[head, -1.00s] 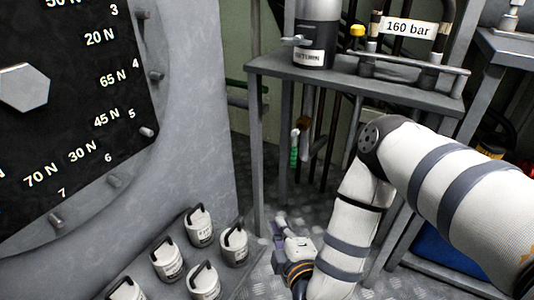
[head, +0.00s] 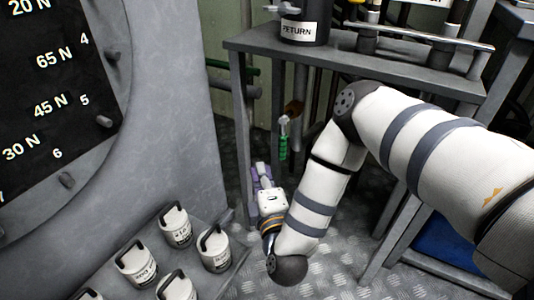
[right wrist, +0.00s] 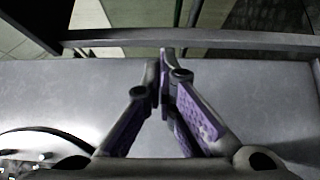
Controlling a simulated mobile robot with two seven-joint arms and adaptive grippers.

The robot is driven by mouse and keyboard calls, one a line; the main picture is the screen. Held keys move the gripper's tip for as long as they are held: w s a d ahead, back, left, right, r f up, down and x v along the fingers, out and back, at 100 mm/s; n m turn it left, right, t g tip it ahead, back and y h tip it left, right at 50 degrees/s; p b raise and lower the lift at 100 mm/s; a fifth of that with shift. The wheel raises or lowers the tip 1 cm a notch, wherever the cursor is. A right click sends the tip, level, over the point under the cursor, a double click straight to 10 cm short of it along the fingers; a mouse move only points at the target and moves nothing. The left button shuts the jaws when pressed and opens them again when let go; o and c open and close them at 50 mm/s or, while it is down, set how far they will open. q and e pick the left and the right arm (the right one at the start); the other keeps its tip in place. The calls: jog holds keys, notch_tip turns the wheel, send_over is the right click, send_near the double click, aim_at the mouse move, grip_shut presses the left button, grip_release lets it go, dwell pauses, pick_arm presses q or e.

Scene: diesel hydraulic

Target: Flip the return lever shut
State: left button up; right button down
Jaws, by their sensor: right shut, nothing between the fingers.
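A lever with a green grip (head: 283,147) hangs down under the shelf in the head view, below a dark canister labelled RETURN (head: 299,27). Its metal end shows above the grip. My right gripper (head: 261,172), with purple finger pads, is a little below and left of the green grip in the picture, apart from it. In the right wrist view my right gripper (right wrist: 164,58) is shut with its fingertips together and nothing between them. The lever cannot be made out in that view. My left gripper is not in view.
A grey shelf (head: 350,62) on legs stands above the lever, with pipes behind. A grey panel with a black dial (head: 50,90) stands at the left. Several white canisters (head: 137,262) with dark handles sit at lower left. Tread-plate floor (head: 335,265) is clear below.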

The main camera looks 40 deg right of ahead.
aim_at(285, 135)
jog(key=w+d+b, duration=0.3)
jog(key=w+d, duration=0.2)
jog(key=d, duration=0.2)
jog(key=shift+w, duration=0.4)
